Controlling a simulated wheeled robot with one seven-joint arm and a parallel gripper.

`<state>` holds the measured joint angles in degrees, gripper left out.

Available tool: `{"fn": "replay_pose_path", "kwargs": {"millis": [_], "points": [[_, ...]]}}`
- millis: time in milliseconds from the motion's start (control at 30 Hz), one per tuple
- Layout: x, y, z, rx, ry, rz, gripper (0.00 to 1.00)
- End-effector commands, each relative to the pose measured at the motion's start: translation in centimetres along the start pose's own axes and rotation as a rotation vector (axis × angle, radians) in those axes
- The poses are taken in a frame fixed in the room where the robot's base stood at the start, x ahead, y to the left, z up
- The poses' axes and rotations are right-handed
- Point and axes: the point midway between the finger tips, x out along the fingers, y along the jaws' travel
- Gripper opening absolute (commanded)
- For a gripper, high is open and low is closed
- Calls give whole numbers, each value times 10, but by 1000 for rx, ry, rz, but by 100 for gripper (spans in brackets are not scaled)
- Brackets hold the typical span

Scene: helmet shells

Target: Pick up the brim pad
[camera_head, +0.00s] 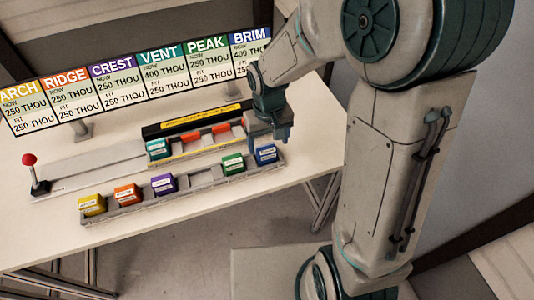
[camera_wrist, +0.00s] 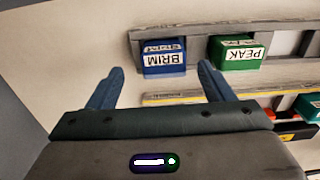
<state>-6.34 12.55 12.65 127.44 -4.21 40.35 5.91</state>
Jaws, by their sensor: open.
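The brim pad is a blue block (camera_head: 265,155) with a white label, at the right end of the front rack. In the wrist view the blue brim pad (camera_wrist: 165,58) reads BRIM upside down and sits in the rack beyond my fingertips. My gripper (camera_head: 280,132) is above and just behind the blue pad in the head view. In the wrist view my gripper (camera_wrist: 160,72) is open, its two blue fingers wide apart and nothing between them. The pad lies roughly in line with the gap, nearer the right finger.
The green peak pad (camera_head: 232,163) sits beside the blue pad, also in the wrist view (camera_wrist: 238,52). The front rack (camera_head: 203,177) also holds purple, orange and yellow pads. A teal pad (camera_head: 158,149) sits in the rear fixture. A sign board (camera_head: 140,80) and red-knobbed lever (camera_head: 30,160) stand behind and left.

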Motion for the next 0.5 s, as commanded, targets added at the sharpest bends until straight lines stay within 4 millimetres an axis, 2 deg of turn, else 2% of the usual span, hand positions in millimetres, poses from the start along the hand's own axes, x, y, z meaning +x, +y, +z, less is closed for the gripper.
{"fn": "replay_pose_path", "kwargs": {"millis": [233,333,500], "points": [[37,-5,4,-2,-4,-1,75],[45,-5,4,-2,-3,0,75],[47,-5,4,-1,0,0,75]]}}
